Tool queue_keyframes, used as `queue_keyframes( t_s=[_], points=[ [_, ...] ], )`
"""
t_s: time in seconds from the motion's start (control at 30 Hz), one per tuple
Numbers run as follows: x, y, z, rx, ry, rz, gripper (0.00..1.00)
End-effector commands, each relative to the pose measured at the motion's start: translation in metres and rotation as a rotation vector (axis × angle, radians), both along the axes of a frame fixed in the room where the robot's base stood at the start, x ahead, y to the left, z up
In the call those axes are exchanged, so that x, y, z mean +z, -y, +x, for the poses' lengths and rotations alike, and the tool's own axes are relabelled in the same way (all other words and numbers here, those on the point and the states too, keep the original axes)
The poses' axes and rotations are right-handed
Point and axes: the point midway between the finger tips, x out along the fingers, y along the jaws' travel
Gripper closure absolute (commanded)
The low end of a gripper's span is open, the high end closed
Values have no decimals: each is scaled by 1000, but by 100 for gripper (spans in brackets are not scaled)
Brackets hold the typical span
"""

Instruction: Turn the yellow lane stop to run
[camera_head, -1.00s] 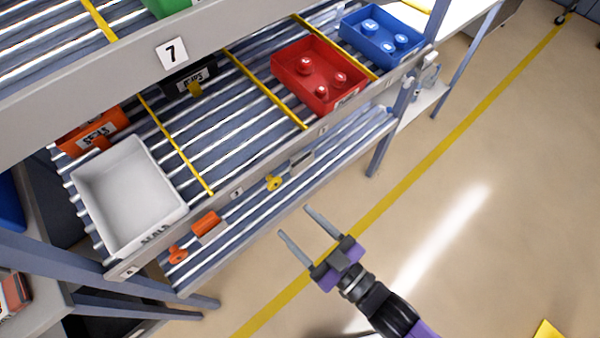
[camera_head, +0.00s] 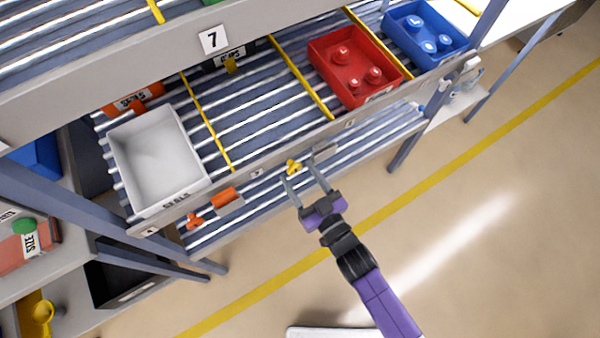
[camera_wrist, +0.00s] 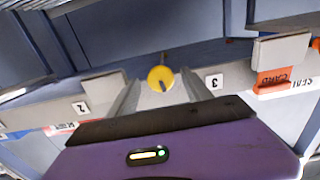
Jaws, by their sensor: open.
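The yellow lane stop (camera_head: 293,167) is a small yellow knob on the front rail of the flow rack. In the wrist view the yellow lane stop (camera_wrist: 160,78) shows as a round knob with a dark slot or bar across it, beside the number 3 label. My gripper (camera_head: 306,182) is open, its two fingers on either side of the knob in the head view. In the wrist view my gripper (camera_wrist: 155,90) has the knob between its fingertips. I cannot tell whether the fingers touch it.
An orange lane stop (camera_head: 194,221) and an orange card (camera_head: 227,197) are on the rail to the left. A white bin (camera_head: 158,160), a red bin (camera_head: 357,68) and a blue bin (camera_head: 424,35) sit on the roller lanes above.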

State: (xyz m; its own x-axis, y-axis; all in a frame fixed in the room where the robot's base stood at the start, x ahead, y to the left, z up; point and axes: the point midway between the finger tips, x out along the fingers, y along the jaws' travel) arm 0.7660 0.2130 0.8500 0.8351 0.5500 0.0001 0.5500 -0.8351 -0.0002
Motion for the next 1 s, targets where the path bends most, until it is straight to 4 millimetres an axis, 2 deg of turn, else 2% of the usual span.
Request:
queue_keyframes(
  t_s=[0.33,0.63,1.0],
  points=[
    [0,-2,3,0,-1,-1,42],
    [0,-2,3,0,0,0,100],
    [0,-2,3,-1,7,-9,100]
  ],
)
